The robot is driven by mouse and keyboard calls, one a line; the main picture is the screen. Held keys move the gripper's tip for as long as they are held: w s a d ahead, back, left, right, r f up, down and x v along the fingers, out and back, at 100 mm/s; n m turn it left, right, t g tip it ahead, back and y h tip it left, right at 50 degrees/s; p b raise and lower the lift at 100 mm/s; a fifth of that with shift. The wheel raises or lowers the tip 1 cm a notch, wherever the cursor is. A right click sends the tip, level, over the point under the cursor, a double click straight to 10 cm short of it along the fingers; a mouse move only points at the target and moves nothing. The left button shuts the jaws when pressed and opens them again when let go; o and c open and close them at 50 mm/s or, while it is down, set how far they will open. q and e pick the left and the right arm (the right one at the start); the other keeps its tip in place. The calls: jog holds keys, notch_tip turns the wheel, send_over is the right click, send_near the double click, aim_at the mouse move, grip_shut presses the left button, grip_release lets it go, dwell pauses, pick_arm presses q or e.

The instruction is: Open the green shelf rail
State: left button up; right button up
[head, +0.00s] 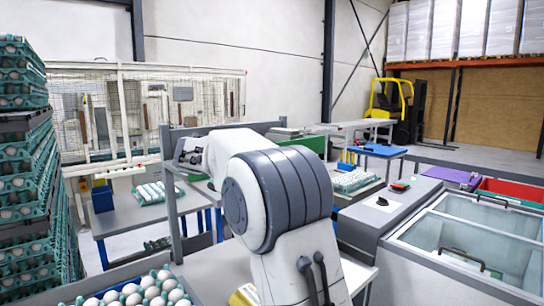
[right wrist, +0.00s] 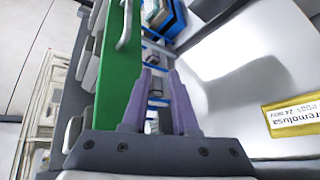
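The green shelf rail (head: 308,144) shows in the head view behind my arm, partly hidden by it. In the right wrist view the green rail (right wrist: 112,85) runs along the left of the fingers, with a pale bar handle (right wrist: 125,25) near its top. My right gripper (right wrist: 159,72) has two purple fingers with a gap between them and nothing held. Its fingers are beside the green rail and below the handle in the picture; I cannot tell whether they touch the rail. My left gripper is not in view.
Stacked egg trays (head: 25,185) stand at the left. A glass-lidded cabinet (head: 470,235) fills the right. In the right wrist view a white surface with a yellow label (right wrist: 293,115) lies right of the fingers.

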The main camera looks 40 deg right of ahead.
jog(key=w+d+r+h+p, duration=0.1)
jog(key=d, duration=0.4)
jog(key=w+d+r+h+p, duration=0.1)
jog(key=w+d, duration=0.1)
jog(key=d, duration=0.3)
jog(key=w+d+r+p, duration=0.1)
jog(key=d, duration=0.4)
jog(key=shift+w+d+h, duration=0.25)
jog(key=shift+h, duration=0.15)
jog(key=shift+w+d+f+p, duration=0.2)
jog(key=shift+d+f+p, duration=0.1)
jog(key=shift+d, duration=0.1)
grip_shut()
